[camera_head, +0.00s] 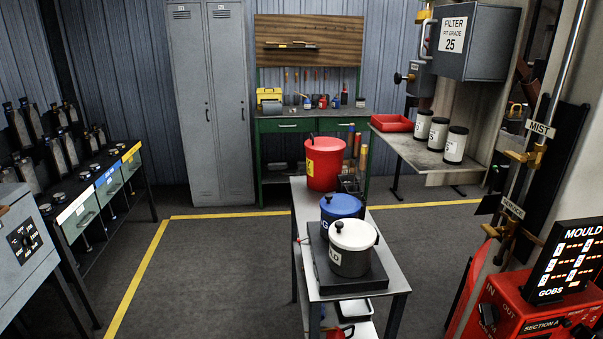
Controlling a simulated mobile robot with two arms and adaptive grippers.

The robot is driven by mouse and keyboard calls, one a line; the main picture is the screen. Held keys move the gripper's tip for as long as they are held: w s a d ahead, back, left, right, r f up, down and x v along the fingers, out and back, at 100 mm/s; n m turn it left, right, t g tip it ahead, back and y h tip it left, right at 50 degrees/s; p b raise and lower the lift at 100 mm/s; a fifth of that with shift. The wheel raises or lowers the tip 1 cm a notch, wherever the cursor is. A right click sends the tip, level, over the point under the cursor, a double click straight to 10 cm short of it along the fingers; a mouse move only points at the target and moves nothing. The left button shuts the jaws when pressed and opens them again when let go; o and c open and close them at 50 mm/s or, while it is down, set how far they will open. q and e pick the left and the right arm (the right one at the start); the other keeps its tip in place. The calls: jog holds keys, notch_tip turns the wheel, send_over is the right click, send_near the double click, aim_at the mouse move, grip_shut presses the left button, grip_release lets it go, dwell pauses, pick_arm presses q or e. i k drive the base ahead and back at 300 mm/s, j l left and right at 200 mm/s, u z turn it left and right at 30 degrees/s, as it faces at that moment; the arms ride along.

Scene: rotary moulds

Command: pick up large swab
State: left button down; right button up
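Neither of my grippers shows in the head view. No object is clearly recognisable as the large swab. A narrow grey table (302,216) in the middle carries a red bucket (324,165), a blue-topped pot (341,207) and a white-topped pot (351,262), with dark knobs or handles at their tops. The white-topped pot stands on a dark flat base (373,279). Behind the red bucket, upright orange and wooden handles (362,160) stand in a dark rack; their lower ends are mostly hidden.
A black rack with coloured-label drawers (108,178) stands left. A green workbench (285,141) and grey lockers (213,105) are at the back. Several canisters (438,134) and a red tray (391,123) sit on a right-hand bench. A red control box (522,308) is front right. Floor beside the table is clear.

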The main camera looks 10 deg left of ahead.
aim_at(352, 126)
jog(key=z, duration=2.15)
jog(key=u, duration=2.15)
jog(key=i+j+z, duration=0.15)
jog(key=z, duration=0.9)
jog(key=i+j+z, duration=0.15)
jog(key=j+z, duration=0.25)
jog(key=j, duration=0.4)
jog(key=j+z, duration=0.45)
jog(key=j, duration=0.35)
jog(key=j+z, duration=0.4)
jog(key=j, duration=0.45)
